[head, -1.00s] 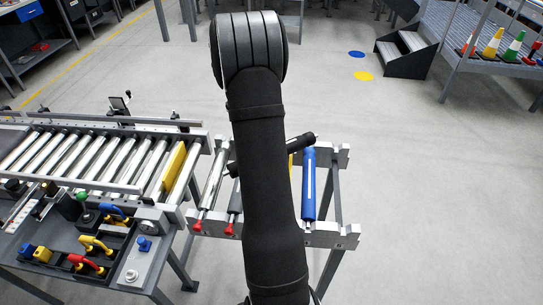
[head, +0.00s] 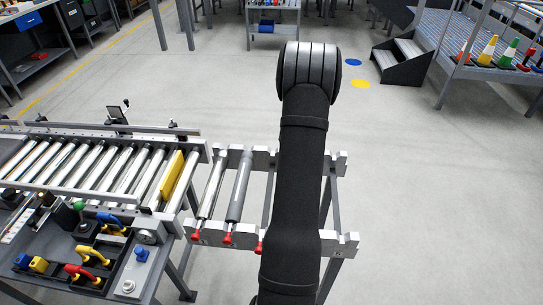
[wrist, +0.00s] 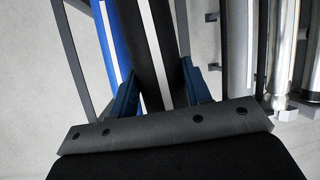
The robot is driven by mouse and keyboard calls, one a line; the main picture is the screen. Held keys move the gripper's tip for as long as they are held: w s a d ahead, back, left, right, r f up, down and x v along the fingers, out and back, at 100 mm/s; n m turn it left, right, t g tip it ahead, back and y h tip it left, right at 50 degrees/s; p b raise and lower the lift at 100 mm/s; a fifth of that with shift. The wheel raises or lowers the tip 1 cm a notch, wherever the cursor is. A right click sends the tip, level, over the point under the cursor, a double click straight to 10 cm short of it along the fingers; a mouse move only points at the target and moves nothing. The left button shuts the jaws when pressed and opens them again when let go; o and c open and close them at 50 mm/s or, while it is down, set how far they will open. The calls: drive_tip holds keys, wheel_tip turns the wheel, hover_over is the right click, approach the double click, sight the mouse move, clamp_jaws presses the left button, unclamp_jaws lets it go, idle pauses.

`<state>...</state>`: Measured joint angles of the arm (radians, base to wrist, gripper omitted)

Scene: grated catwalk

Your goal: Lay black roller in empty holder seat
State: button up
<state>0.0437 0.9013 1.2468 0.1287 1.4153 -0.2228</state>
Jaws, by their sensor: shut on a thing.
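In the wrist view my gripper (wrist: 158,72) is shut on the black roller (wrist: 142,45), which has a white stripe along it. The roller runs lengthwise between the two blue fingers, roughly in line with its neighbours. A blue roller (wrist: 108,40) lies close on its left; grey and silver rollers lie to its right. In the head view my arm covers the gripper, the blue roller and most of the black one. The holder (head: 342,243) shows its notched rails, with a silver roller (head: 212,187) and a grey roller (head: 238,190) in it. Whether the black roller touches its seat is hidden.
A roller conveyor (head: 75,192) with a yellow bar (head: 172,176) adjoins the holder on the left. A bench with coloured handles (head: 82,272) stands in front of it. The floor to the right of the holder is open; steps (head: 403,62) stand farther back.

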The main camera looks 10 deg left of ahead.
drive_tip(key=s+d+f+m, duration=0.1)
drive_tip(key=s+d, duration=0.1)
drive_tip(key=d, duration=1.6)
drive_tip(key=shift+a+f, duration=0.15)
drive_tip(key=shift+f, duration=1.1)
drive_tip(key=shift+a+f, duration=0.1)
drive_tip(key=shift+f, duration=1.15)
drive_tip(key=shift+f, duration=0.15)
drive_tip(key=shift+f, duration=2.1)
drive_tip(key=o, duration=1.9)
drive_tip(key=shift+r, duration=4)
